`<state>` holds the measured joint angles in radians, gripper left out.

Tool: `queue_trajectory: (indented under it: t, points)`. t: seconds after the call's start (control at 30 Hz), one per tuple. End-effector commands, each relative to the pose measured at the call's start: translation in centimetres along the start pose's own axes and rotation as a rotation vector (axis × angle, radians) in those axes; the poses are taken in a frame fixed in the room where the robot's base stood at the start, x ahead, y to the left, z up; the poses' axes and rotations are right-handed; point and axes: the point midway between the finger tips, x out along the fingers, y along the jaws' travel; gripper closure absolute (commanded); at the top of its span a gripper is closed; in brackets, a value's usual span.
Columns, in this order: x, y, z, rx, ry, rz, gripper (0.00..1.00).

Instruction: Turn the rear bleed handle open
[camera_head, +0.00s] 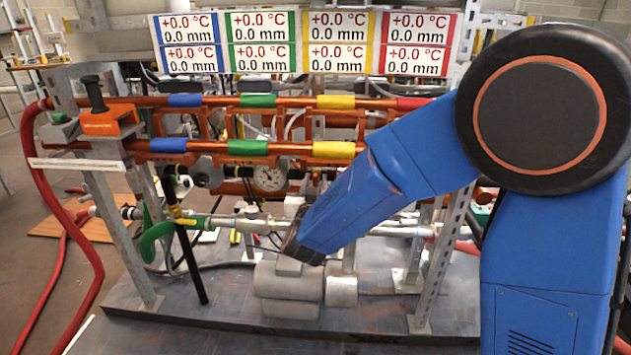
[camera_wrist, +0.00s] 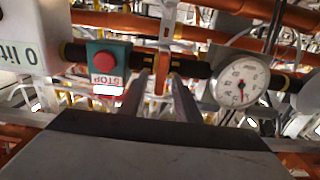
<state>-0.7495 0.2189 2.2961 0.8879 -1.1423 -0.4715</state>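In the wrist view my gripper (camera_wrist: 161,76) has its two grey fingers apart. They point at a dark horizontal pipe that carries a yellow-orange fitting (camera_wrist: 175,62). This fitting lies near the right fingertip. I cannot tell whether the fingers touch anything, and nothing is clearly held. I cannot surely tell which part is the rear bleed handle. In the head view a green curved handle (camera_head: 155,238) stands low on the left, beside a black upright rod. The gripper fingers cannot be made out in the head view.
A red STOP button (camera_wrist: 104,61) on a green box is left of the fingers, and a round white gauge (camera_wrist: 243,82) is right. Orange pipes (camera_head: 215,148) with coloured bands cross the rack. A red hose (camera_head: 80,230) hangs at the left. Metal posts (camera_head: 122,238) stand on the grey base.

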Motion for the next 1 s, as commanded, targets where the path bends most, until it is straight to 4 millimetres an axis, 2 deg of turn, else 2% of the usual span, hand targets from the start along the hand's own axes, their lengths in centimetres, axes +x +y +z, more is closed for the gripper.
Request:
queue_trajectory:
  t: [0.13,0.4,0.53,1.0]
  points:
    - [0.64,0.01,0.0,-0.001,0.0,0.0,0.7]
    - [0.71,0.0,0.0,0.0,0.0,-0.001,0.7]
    - [0.7,0.0,-0.01,0.0,0.0,-0.001,1.0]
    - [0.7,-0.12,0.0,-0.073,0.0,0.0,1.0]
